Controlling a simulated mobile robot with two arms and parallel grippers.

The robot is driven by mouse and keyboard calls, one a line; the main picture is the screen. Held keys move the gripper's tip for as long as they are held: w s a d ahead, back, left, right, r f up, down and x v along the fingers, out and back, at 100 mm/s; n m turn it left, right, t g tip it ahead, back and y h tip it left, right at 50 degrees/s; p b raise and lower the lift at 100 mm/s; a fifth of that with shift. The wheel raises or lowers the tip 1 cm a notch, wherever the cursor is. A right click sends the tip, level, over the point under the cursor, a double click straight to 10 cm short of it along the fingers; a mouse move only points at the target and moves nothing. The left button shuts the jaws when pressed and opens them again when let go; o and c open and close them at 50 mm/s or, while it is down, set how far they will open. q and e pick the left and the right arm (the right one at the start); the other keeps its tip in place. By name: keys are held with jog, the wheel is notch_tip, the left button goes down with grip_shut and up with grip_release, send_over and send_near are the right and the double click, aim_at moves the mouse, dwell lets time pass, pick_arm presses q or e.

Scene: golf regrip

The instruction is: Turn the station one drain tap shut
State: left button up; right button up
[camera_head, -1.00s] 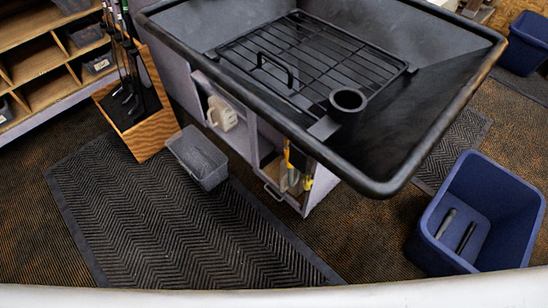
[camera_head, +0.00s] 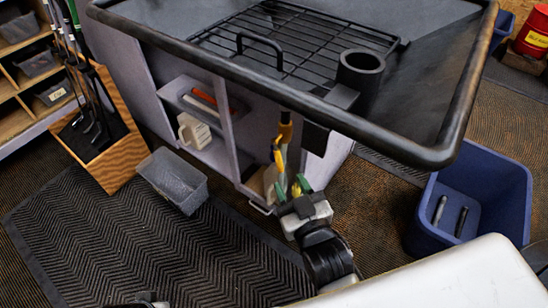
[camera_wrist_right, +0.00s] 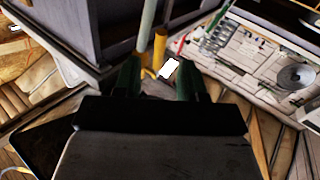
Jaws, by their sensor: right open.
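The station is a black tray (camera_head: 440,110) on a grey cabinet. A yellow upright piece (camera_head: 285,132) hangs under its front edge, with more yellow below it; I cannot tell which part is the drain tap's handle or how it is turned. My right gripper (camera_head: 292,187) is open, its green fingertips just below and beside the yellow parts. In the right wrist view, a yellow post (camera_wrist_right: 159,48) and a pale pipe (camera_wrist_right: 147,30) stand ahead between the open fingers; contact is unclear. A small dark and pale part at the bottom left may be my left gripper (camera_head: 147,300).
A wire rack (camera_head: 290,40) and a black cup (camera_head: 360,72) are on the tray. A grey bin (camera_head: 173,180) stands on the dark mat (camera_head: 130,250). A blue bin (camera_head: 490,185) with two dark grips stands right. A wooden club box (camera_head: 120,160) stands left.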

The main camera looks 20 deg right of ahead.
aim_at(281, 168)
pick_arm(q)
jog(key=b+v, duration=0.1)
jog(key=v, duration=0.2)
jog(key=shift+r, duration=0.35)
pick_arm(e)
jog(key=w, duration=0.8)
jog(key=shift+w+a, duration=0.3)
jog(key=shift+a, duration=0.1)
jog(key=shift+c, duration=0.4)
grip_shut()
